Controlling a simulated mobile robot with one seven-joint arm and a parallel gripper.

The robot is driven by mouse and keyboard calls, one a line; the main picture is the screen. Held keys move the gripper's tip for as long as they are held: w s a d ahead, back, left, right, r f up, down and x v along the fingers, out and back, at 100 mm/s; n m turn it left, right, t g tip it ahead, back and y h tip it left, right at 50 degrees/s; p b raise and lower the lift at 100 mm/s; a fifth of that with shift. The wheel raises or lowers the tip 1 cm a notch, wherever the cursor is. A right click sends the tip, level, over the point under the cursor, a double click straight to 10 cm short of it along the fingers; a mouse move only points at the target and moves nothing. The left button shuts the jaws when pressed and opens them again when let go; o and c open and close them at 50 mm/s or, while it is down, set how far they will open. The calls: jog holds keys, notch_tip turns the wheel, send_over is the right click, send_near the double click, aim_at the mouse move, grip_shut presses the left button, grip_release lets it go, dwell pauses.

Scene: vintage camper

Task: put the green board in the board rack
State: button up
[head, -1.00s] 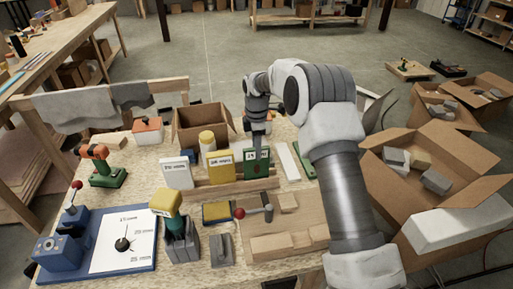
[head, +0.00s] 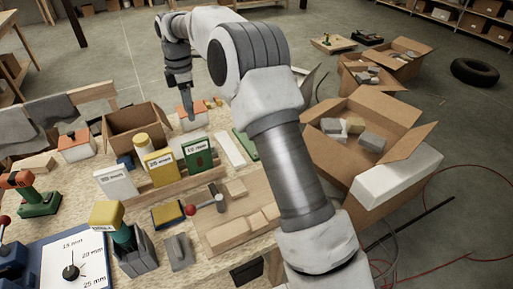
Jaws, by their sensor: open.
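The green board (head: 199,154), with a white label, stands upright in the wooden board rack (head: 150,197). It is the right end of a row with a yellow board (head: 160,167) and a white board (head: 117,182). My gripper (head: 188,121) is open and empty, behind and above the green board in the picture and apart from it. The fingertips are small, in front of a white box with an orange lid. The foot of the green board in its slot is too small to see clearly.
An open cardboard box (head: 133,125) and the orange-lidded box (head: 192,111) stand behind the rack. A white strip (head: 229,149) and a green strip (head: 246,144) lie to its right.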

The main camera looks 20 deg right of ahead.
jog(key=s+d+r+m+t, duration=0.1)
jog(key=s+d+r+m, duration=0.35)
jog(key=s+r, duration=0.3)
jog(key=s+d+r+m+t, duration=0.2)
jog(key=s+d+r+m, duration=0.25)
jog(key=s+r, duration=0.35)
jog(key=s+d+f+m+t, duration=0.1)
jog(key=s+m, duration=0.4)
jog(key=s, duration=0.6)
jog(key=s+d+f+m+t, duration=0.1)
jog(key=s+d+f+m, duration=0.3)
jog(key=s, duration=0.7)
jog(key=shift+f+m+t, duration=0.25)
jog(key=shift+m+t, duration=0.05)
jog(key=shift+m, duration=0.7)
jog(key=shift+f+b, duration=0.95)
